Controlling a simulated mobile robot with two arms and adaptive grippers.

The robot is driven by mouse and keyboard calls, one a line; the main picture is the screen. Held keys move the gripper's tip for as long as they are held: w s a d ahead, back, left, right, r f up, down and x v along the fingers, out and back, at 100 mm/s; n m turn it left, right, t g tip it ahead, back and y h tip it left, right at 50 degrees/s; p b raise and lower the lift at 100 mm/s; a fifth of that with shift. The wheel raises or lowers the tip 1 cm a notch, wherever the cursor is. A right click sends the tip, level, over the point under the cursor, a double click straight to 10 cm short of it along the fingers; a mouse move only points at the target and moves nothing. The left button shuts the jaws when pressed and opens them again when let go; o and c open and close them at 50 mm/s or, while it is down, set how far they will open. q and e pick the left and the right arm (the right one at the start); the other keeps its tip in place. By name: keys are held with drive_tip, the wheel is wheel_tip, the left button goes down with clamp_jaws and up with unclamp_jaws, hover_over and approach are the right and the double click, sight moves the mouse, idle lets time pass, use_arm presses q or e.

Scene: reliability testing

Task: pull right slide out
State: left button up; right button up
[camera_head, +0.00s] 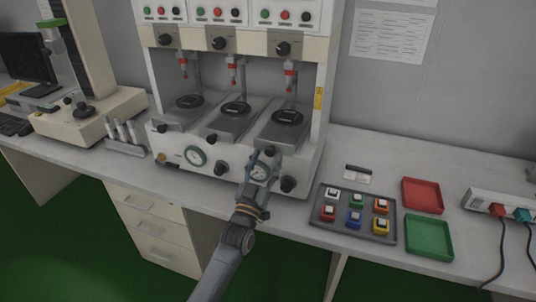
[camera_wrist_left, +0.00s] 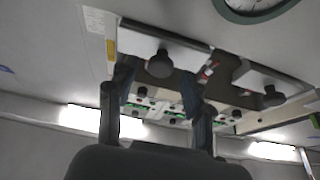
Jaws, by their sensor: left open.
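The grey testing machine (camera_head: 230,160) has three slides side by side, each with a round black piece on top. The right slide (camera_head: 265,133) is pushed back in its bay. Its black knob (camera_wrist_left: 160,65) shows in the wrist view, where the picture is upside down. My left gripper (camera_head: 267,159) is in front of the right slide and partly covers its front. In the wrist view the open fingers (camera_wrist_left: 153,100) stand on either side of the knob's line, with the knob beyond them. I cannot tell whether they touch it. My right gripper is out of view.
The middle slide (camera_head: 230,122) and its knob (camera_wrist_left: 273,97) are close beside. A black knob (camera_head: 288,184) sticks out low on the machine's front, near my gripper. A tray of coloured buttons (camera_head: 340,228), a red tray (camera_head: 422,195) and a green tray (camera_head: 429,237) lie right.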

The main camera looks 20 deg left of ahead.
use_arm(q)
drive_tip(key=shift+x, duration=0.9)
drive_tip(key=shift+c, duration=0.4)
clamp_jaws()
drive_tip(key=shift+f, duration=0.1)
